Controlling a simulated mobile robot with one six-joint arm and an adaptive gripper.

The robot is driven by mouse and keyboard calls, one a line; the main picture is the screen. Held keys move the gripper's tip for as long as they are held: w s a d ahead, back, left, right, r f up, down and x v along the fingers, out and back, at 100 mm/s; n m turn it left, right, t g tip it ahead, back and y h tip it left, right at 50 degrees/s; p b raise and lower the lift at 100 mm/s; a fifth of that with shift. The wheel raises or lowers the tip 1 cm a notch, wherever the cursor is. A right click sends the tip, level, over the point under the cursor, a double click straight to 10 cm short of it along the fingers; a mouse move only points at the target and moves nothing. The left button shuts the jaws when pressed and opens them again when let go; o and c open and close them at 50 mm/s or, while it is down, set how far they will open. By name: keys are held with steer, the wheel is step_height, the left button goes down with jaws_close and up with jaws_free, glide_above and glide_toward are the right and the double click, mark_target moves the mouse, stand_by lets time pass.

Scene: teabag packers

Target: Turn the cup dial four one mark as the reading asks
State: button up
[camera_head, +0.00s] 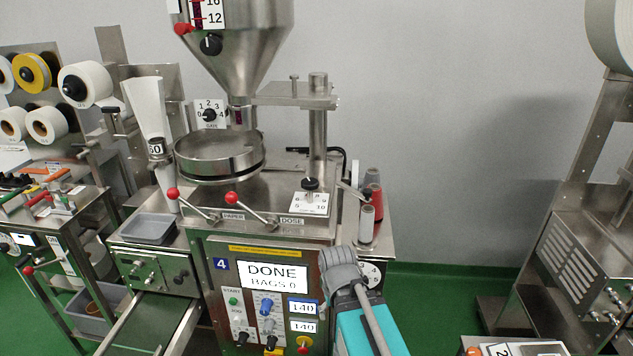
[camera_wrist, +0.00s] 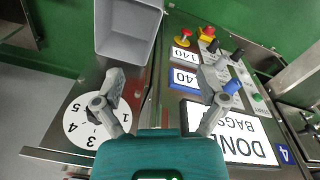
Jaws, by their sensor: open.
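Machine four carries a blue number 4 plate (camera_head: 221,264). Its numbered white dial (camera_head: 371,269) is at the right of the front panel, partly hidden behind my gripper (camera_head: 341,263). In the wrist view a round white dial (camera_wrist: 74,128) shows numbers around its edge; one finger of my gripper (camera_wrist: 164,82) covers part of it, and its pointer is unclear. My gripper is open with nothing between its fingers. Another white dial plate (camera_head: 312,207) with a black knob sits on the machine top. I cannot read which dial is labelled cup.
The display (camera_head: 272,276) reads DONE, BAGS 0. Two small readouts show 140 (camera_head: 303,307). Knobs and buttons crowd the panel, with red-tipped levers (camera_head: 232,198) above. A grey bin (camera_wrist: 127,28) is near the gripper in the wrist view.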

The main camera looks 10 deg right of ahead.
steer(key=n+t+h+p, duration=0.4)
steer(key=n+t+h, duration=0.85)
steer(key=n, duration=1.45)
glide_toward(313, 179)
steer(key=s+v, duration=0.1)
steer(key=v, duration=0.3)
steer(key=shift+w+d+f+t+y, duration=0.2)
steer(key=shift+t+y, duration=0.05)
steer(key=shift+y, duration=0.2)
steer(key=shift+w+d, duration=0.1)
steer(key=shift+x, duration=6.8)
